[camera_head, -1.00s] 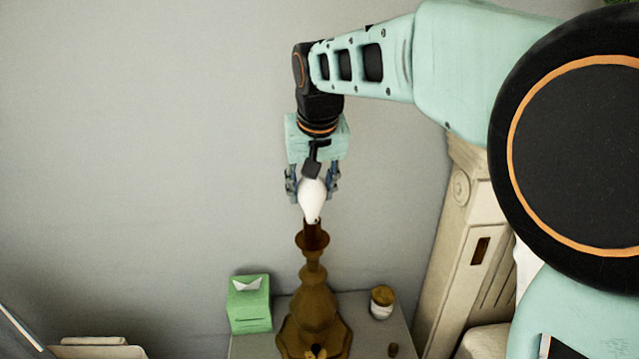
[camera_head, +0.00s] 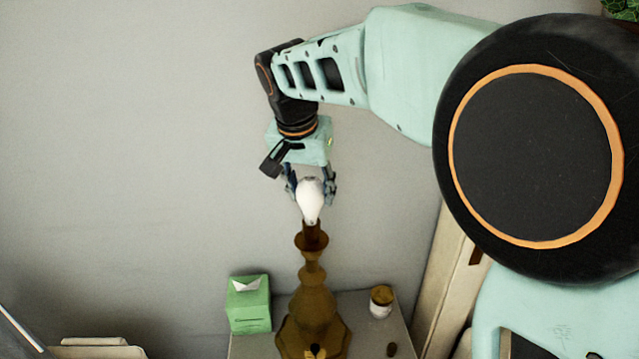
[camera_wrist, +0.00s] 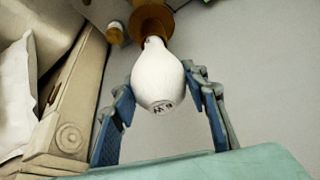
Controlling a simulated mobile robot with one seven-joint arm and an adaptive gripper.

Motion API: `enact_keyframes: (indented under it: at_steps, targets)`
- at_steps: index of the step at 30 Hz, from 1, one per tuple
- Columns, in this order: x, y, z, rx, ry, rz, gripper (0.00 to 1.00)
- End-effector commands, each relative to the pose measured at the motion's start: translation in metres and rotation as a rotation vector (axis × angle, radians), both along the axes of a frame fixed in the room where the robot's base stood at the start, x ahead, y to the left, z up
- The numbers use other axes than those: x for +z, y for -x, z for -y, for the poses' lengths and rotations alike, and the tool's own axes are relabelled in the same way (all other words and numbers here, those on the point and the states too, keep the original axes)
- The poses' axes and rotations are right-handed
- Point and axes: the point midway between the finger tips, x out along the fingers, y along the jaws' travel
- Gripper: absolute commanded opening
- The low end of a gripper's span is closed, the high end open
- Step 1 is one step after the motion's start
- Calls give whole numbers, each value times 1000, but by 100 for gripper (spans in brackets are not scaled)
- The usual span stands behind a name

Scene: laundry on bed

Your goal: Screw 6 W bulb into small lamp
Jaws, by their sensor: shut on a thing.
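The small lamp (camera_head: 313,300) is a brown-gold turned stand, upright on the nightstand, with its socket (camera_head: 311,232) on top. A white bulb (camera_head: 311,203) stands upright, narrow end down, at the socket. In the wrist view the bulb (camera_wrist: 157,72) has dark print on its round end, seemingly a wattage mark with a W. My gripper (camera_head: 311,190) comes from above and is shut on the bulb, one blue-padded finger on each side. The wrist view also shows my gripper (camera_wrist: 163,98). The bulb's base is hidden in or behind the socket rim; I cannot tell how deep it sits.
On the nightstand (camera_head: 372,340), a green tissue box (camera_head: 249,304) stands left of the lamp, and a jar with a golden lid (camera_head: 381,301) stands right. A carved cream bed frame (camera_wrist: 75,100) is close on the right of the head view. The wall side at left is clear.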

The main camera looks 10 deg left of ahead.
Motion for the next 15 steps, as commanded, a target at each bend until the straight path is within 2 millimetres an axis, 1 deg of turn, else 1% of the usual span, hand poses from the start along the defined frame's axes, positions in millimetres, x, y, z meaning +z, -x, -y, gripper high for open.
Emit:
enact_keyframes:
  at_steps: [4,12,15]
  targets:
    - [0,0,0,-61,1,0,17]
    - [0,0,0,-66,1,0,17]
    - [0,0,0,-97,1,-1,17]
